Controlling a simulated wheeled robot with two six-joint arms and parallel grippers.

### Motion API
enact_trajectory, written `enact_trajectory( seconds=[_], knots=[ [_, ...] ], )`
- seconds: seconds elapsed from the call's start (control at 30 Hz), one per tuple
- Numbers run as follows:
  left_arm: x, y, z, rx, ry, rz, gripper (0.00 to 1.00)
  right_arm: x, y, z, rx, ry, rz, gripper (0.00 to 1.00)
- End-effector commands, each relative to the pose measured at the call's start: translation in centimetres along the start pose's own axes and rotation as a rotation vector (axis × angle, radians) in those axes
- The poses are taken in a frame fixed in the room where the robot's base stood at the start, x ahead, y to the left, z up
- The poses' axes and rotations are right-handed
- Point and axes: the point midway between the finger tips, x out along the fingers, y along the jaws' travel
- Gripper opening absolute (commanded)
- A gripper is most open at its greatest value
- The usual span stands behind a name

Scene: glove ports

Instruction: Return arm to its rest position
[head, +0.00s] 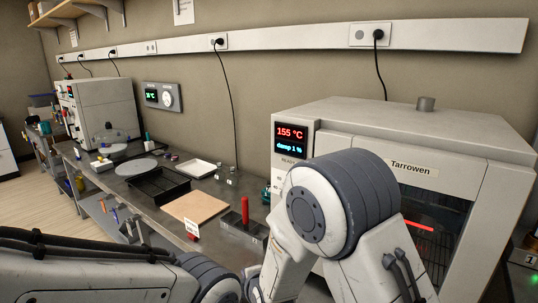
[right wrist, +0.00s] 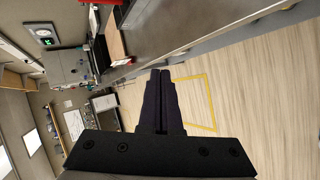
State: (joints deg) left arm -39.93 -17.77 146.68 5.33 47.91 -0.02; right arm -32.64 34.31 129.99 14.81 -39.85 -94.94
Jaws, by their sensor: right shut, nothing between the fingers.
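My right gripper (right wrist: 160,74) shows in the right wrist view. Its two dark fingers are together with nothing between them, and it is in free air with wooden floor beyond it. In the head view my right arm stands large in front of the oven (head: 418,172), and its gripper is hidden or out of the picture. My left arm enters low at the left of the head view, and its gripper is not visible.
The metal bench (head: 172,216) runs along the wall. It holds a wooden board (head: 195,205), a black tray (head: 158,186), a white tray (head: 196,168) and a red upright piece (head: 245,209). The oven display reads 155 °C. A yellow floor outline (right wrist: 211,100) lies on open floor.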

Motion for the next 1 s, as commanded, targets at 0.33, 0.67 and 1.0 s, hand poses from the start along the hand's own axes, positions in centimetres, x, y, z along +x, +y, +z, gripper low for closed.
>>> enact_trajectory(
  seconds=[0.33,0.67,1.0],
  knots=[
    [-0.2,0.0,0.0,0.000,0.000,0.000,0.00,-16.6,-4.1,-3.9,0.779,-0.054,-0.547,0.00],
    [-0.2,0.0,0.0,0.000,0.000,0.000,0.00,-30.4,-10.0,-1.8,1.194,-0.462,-0.825,0.00],
    [-0.2,0.0,0.0,0.000,0.000,0.000,0.00,-32.2,-10.9,-1.2,1.243,-0.542,-0.846,0.00]
  ],
)
